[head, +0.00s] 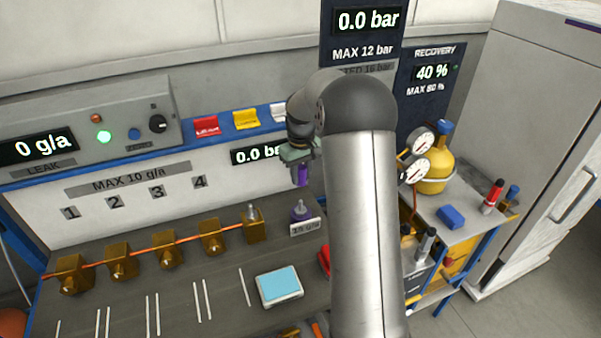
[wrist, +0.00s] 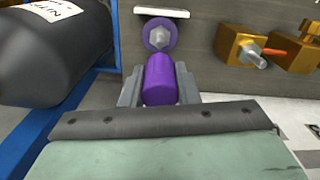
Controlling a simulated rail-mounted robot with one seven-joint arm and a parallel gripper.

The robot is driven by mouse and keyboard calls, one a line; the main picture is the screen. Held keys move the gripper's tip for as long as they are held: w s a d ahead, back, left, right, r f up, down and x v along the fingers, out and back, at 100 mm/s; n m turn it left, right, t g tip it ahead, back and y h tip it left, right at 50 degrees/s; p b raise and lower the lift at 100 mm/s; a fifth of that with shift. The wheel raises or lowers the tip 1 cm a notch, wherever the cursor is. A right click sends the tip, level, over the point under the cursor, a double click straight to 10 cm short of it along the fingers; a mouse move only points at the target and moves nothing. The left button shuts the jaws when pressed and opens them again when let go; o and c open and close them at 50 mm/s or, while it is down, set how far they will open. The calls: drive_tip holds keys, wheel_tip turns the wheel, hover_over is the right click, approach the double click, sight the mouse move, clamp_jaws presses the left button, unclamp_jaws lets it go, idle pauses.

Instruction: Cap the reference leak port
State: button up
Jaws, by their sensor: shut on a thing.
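My gripper (head: 301,163) is shut on a purple cap (head: 303,178), which hangs below the fingers in the head view. In the wrist view the cap (wrist: 160,82) sits between the two grey fingers. The reference leak port (head: 300,212) is a purple collar with a grey tip, standing on the bench behind a small "10 g/a" label (head: 305,228). The cap is above the port and apart from it in the head view. In the wrist view the port (wrist: 159,36) shows just past the cap's far end, its grey tip uncovered.
Several brass fittings (head: 211,238) on an orange line stand left of the port. A blue-topped scale (head: 279,286) lies in front. A panel (head: 253,154) is behind my gripper. A dark cylinder (wrist: 52,45) fills the wrist view's upper left. The leak display (head: 38,147) reads 0 g/a.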

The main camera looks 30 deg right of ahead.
drive_tip(key=b, duration=0.4)
hover_over(301, 201)
drive_tip(key=shift+w+f, duration=0.1)
drive_tip(key=shift+f, duration=2.8)
drive_tip(key=shift+f+b, duration=1.75)
drive_tip(key=shift+f, duration=0.95)
drive_tip(key=o, duration=1)
drive_tip(key=shift+r, duration=0.1)
wheel_tip(301, 201, up, 17)
drive_tip(key=shift+r+b, duration=0.2)
drive_tip(key=shift+b, duration=0.6)
drive_tip(key=s+a, duration=1)
drive_tip(key=s, duration=0.2)
drive_tip(key=shift+m+t, duration=0.3)
drive_tip(key=shift+m, duration=0.2)
drive_tip(key=s+a+f, duration=0.2)
drive_tip(key=s+f, duration=0.1)
drive_tip(key=s, duration=0.4)
drive_tip(key=s+a+f, duration=0.2)
drive_tip(key=s+f, duration=0.1)
drive_tip(key=s, duration=0.3)
drive_tip(key=s+a+f, duration=0.3)
drive_tip(key=s, duration=0.4)
drive_tip(key=shift+s+f, duration=0.35)
